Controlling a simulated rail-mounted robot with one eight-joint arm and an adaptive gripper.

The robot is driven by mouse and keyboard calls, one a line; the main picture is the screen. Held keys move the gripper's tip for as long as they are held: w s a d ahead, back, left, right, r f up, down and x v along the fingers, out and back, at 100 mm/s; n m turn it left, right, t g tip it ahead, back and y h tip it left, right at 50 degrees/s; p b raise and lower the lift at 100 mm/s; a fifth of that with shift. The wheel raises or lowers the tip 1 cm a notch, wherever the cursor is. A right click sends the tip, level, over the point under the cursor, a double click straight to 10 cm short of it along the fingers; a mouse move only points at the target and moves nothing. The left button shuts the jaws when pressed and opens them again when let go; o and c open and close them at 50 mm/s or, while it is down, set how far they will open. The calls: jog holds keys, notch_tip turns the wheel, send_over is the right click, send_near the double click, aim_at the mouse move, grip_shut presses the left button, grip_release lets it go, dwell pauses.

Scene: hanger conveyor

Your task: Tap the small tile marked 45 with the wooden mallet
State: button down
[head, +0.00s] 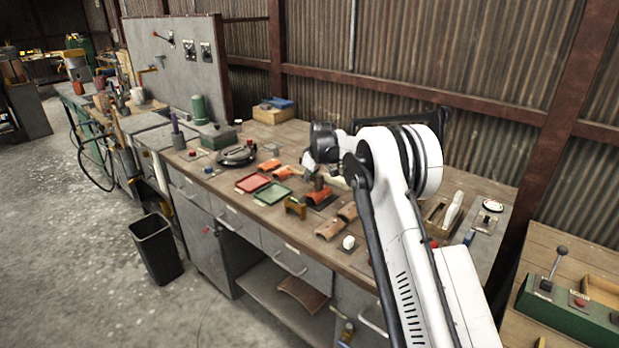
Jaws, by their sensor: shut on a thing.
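My gripper (313,168) is over the middle of the workbench, shut on a small brown thing (318,184) that looks like the wooden mallet; its shape is mostly hidden. Directly under it is an orange curved tile (319,196) on a dark plate; I cannot tell whether they touch. Other orange tiles (284,172) and (269,165) lie to the left, and brown curved tiles (330,229) and (348,211) lie nearer the front edge. The number 45 cannot be read on any tile.
A red tray (252,183) and a green tray (272,194) lie left of the gripper, with a yellow-brown bracket (295,207) in front. A round black device (237,156) stands farther left. A wooden tray (437,214) is at the right. My arm hides part of the bench.

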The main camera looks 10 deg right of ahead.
jog(key=shift+f, duration=0.4)
jog(key=shift+r+p, duration=1.1)
jog(key=shift+r, duration=2.95)
